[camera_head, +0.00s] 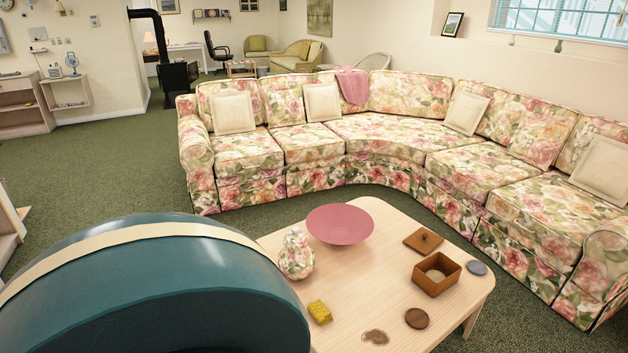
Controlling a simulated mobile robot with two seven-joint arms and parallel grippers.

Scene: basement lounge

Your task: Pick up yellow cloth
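The yellow cloth (320,312) is a small folded or bunched piece. It lies on the near left part of a light wooden coffee table (368,290), in front of a floral vase (296,255). The cloth looks uncovered, and nothing is touching it from above. Neither of my grippers shows in the head view.
A floral sofa (370,130) curves behind. Something large and teal, very near, hides the lower left.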

